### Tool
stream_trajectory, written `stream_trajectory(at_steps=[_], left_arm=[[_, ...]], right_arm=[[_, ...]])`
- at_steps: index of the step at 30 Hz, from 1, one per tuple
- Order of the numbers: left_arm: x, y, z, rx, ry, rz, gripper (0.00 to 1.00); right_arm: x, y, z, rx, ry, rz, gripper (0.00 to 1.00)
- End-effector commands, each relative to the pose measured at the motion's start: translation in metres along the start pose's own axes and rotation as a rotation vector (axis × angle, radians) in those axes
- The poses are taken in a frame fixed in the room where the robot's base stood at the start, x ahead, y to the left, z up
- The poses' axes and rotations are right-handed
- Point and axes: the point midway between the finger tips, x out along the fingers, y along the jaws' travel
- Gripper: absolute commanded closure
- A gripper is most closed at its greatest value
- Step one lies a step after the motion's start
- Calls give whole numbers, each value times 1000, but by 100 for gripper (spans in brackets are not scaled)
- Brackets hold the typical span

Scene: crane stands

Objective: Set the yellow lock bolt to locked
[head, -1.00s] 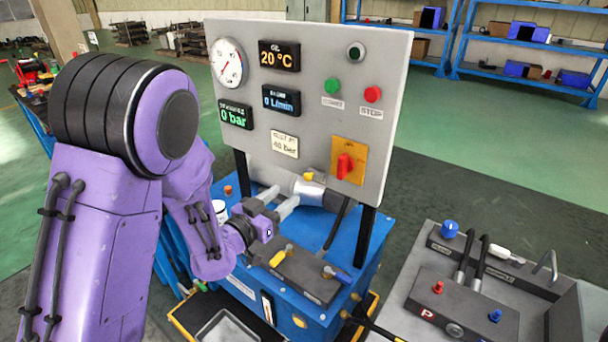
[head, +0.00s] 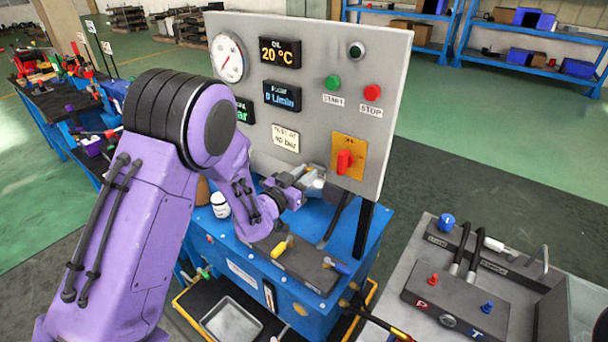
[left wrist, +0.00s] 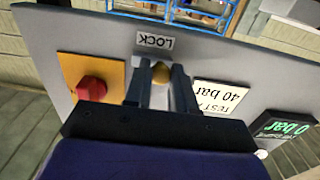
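I take this knob to be the lock bolt. I cannot tell whether the fingers touch it. A LOCK label (left wrist: 155,41) lies just beyond the knob in that view. The gripper mostly hides the bolt in the head view. My right gripper is in no view.
A red rotary switch on an orange plate (head: 354,141) is close to the right. A white container (head: 220,205) stands left.

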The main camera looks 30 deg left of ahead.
Motion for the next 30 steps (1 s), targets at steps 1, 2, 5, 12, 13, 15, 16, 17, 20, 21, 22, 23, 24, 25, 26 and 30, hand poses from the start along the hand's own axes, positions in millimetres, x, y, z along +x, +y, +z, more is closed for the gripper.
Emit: stream_trajectory(at_steps=[1,2,5,12,13,15,16,17,20,21,22,23,24,25,26,30], left_arm=[[0,0,0,0,0,0,100],[0,0,0,0,0,0,100],[0,8,0,0,1,1,100],[1,46,0,0,2,2,100],[0,48,0,0,1,2,100],[0,50,0,0,1,2,100],[0,51,0,0,1,2,100],[0,51,0,0,1,3,100],[0,51,0,0,0,5,100],[0,52,0,0,0,5,100],[0,52,0,0,0,5,100],[0,52,0,0,-1,6,66],[0,52,0,0,-1,5,53],[0,51,0,0,-1,5,50],[0,51,0,0,-1,4,50],[0,50,0,0,-1,1,50]], right_arm=[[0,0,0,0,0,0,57],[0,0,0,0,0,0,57],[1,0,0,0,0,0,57],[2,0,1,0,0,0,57],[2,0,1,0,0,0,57],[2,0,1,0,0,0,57],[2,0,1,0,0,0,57],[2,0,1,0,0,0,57],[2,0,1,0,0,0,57],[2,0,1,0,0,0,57],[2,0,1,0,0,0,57],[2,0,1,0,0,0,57],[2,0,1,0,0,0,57],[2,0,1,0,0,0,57],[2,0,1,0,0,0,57],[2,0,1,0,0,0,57]])
